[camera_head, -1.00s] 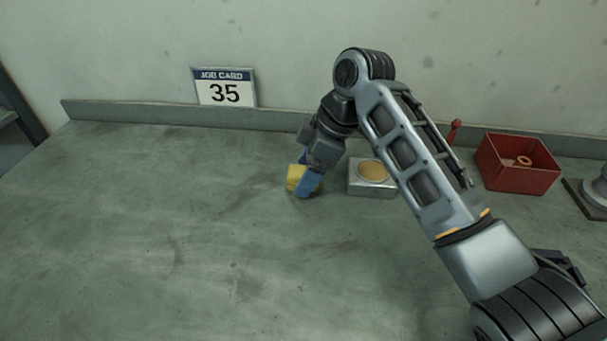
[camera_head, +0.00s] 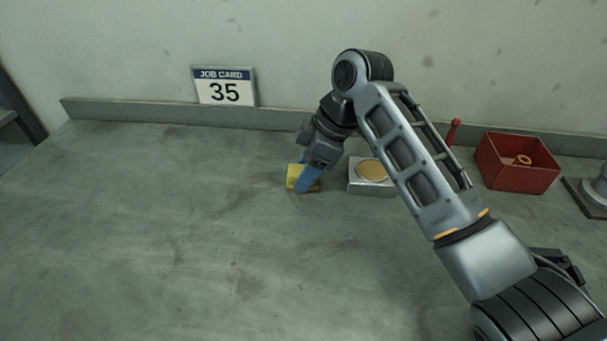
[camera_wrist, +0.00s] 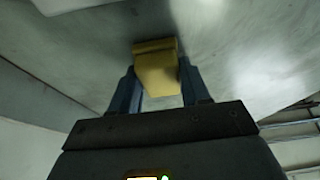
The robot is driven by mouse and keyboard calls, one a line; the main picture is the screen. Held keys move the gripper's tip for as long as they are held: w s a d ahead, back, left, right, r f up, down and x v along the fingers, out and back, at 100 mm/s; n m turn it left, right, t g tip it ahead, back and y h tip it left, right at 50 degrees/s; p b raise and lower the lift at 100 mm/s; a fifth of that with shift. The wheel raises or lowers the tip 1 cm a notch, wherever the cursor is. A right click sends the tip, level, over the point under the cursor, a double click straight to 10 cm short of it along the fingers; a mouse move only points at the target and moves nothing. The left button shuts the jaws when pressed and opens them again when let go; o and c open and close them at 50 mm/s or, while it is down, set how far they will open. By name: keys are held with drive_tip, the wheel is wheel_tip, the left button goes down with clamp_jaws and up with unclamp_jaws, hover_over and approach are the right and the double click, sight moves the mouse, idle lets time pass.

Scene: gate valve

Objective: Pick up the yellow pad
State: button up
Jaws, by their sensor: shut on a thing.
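The yellow pad (camera_head: 296,177) is held by my gripper (camera_head: 307,178) left of the middle of the bench, near the back. My gripper's blue fingers are shut on it, and one finger hides part of the pad in the head view. In the wrist view the yellow pad (camera_wrist: 157,70) sits between the two fingertips of my gripper (camera_wrist: 158,85). Whether the pad is touching the bench or slightly above it is hard to tell.
A grey block with a round tan disc (camera_head: 371,171) stands just right of my gripper. A red bin (camera_head: 517,166) with a ring inside is farther right, beside a grey flanged part (camera_head: 597,190). A job card reading 35 (camera_head: 224,87) stands at the back. The bench's left and front are clear.

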sight(296, 170)
drive_tip(key=shift+r+p, duration=0.65)
drive_tip(key=shift+r, duration=0.1)
wheel_tip(296, 170, up, 3)
drive_tip(key=p, duration=0.3)
drive_tip(key=shift+r, duration=0.2)
drive_tip(key=d+r+p, duration=0.6)
drive_tip(key=d, duration=0.5)
drive_tip(key=shift+d, duration=0.35)
drive_tip(key=shift+s, duration=0.1)
drive_tip(key=o, duration=0.5)
drive_tip(key=shift+c, duration=0.2)
drive_tip(key=c, duration=0.4)
drive_tip(key=shift+o, duration=0.2)
